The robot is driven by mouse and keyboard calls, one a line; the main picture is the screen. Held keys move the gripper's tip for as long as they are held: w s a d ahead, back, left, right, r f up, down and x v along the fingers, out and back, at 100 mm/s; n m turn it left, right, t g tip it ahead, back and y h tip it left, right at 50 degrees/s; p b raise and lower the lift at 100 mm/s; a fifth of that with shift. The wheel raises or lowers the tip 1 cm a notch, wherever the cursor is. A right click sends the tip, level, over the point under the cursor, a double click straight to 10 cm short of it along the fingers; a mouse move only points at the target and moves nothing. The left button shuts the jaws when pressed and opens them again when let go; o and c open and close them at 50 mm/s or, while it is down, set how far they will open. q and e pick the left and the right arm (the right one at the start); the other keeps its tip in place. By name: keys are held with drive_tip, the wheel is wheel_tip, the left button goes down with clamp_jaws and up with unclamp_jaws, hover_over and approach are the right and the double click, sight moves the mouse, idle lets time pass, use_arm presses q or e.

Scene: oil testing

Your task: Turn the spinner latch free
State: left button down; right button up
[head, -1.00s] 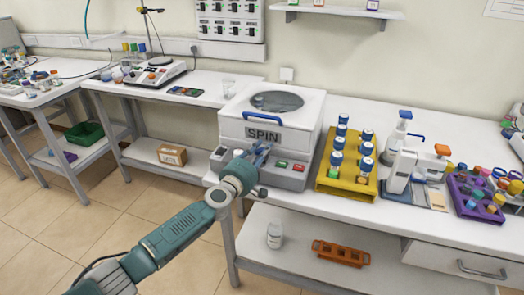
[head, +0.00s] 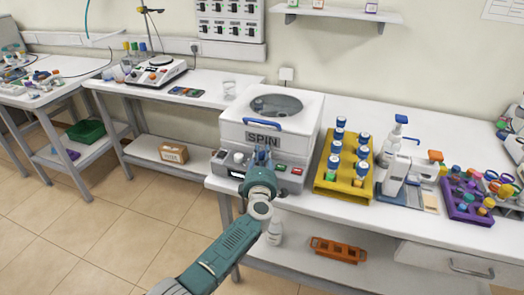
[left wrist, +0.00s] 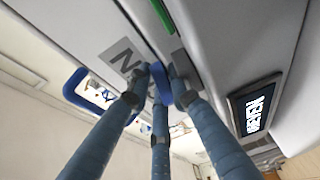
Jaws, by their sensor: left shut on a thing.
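The spinner (head: 236,128) is a white box marked SPIN on the bench, with a round window in its lid and a blue handle (head: 264,125) at the lid's front. The lid looks down. My left gripper (head: 262,157) is at the spinner's front, just under the SPIN label. In the left wrist view its three fingers (left wrist: 158,82) close around a small bright blue latch (left wrist: 161,86). In the head view the fingers and wrist hide the latch. The blue handle also shows in the left wrist view (left wrist: 76,86), apart from the fingers. My right gripper is not in view.
Green and red buttons (head: 296,171) sit on the spinner's front, right of my gripper. A yellow rack (head: 326,187) of blue-capped bottles stands to the right, then a pipette stand and a purple rack (head: 466,214). A bottle and an orange rack (head: 338,249) are on the lower shelf.

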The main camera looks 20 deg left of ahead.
use_arm(q)
drive_tip(key=n+y, duration=0.1)
drive_tip(key=g+y+b, duration=0.1)
drive_tip(key=shift+d+f+n+y, duration=0.1)
drive_tip(key=shift+f+n+y, duration=0.15)
drive_tip(key=shift+n+y, duration=0.15)
drive_tip(key=shift+r+n+g+y+b, duration=0.1)
drive_tip(key=shift+n+g+y+b, duration=0.25)
drive_tip(key=shift+y+b, duration=0.2)
drive_tip(key=c, duration=1.8)
unclamp_jaws()
drive_tip(key=shift+s, duration=0.1)
drive_tip(key=shift+r, duration=0.1)
